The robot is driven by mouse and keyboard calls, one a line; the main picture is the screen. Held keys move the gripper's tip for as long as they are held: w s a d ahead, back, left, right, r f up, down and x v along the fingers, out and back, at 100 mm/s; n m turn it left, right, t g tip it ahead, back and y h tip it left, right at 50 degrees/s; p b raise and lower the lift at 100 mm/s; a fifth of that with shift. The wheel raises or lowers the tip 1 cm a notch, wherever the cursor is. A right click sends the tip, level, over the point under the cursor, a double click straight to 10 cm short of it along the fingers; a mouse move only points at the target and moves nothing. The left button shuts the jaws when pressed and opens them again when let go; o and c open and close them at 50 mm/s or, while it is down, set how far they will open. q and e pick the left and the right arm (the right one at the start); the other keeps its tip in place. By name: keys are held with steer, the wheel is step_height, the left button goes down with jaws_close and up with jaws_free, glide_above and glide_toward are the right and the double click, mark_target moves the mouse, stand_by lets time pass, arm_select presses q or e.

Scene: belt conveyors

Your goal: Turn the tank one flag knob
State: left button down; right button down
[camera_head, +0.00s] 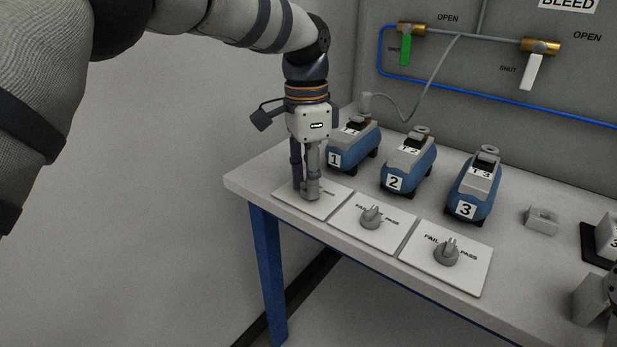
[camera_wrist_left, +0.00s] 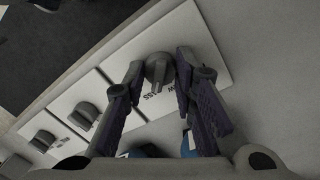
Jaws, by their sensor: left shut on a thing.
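The tank one flag knob (camera_wrist_left: 158,72) is a grey round knob with a raised flag on a white plate (camera_wrist_left: 205,45). In the head view, this leftmost plate (camera_head: 333,204) lies in front of tank 1 (camera_head: 362,146), and the fingers mostly hide its knob. My left gripper (camera_head: 306,193) points down onto it from above. In the wrist view my left gripper (camera_wrist_left: 157,75) has a finger on each side of the knob and is shut on it. The printed word at the flag's end is only partly readable. My right gripper cannot be made out.
Two more knobs, the middle (camera_head: 371,217) and right (camera_head: 446,250), sit on plates before tank 2 (camera_head: 409,165) and tank 3 (camera_head: 474,190). A small grey block (camera_head: 541,220) lies to the right. Valves, green (camera_head: 406,48) and white (camera_head: 531,72), hang on the back panel.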

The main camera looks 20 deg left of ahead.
arm_select(q)
steer(key=shift+m, duration=0.6)
steer(key=c, duration=1.3)
jaws_free()
steer(key=shift+f, duration=0.1)
step_height(320, 180, up, 12)
steer(key=shift+w+a, duration=0.2)
steer(key=shift+w, duration=0.15)
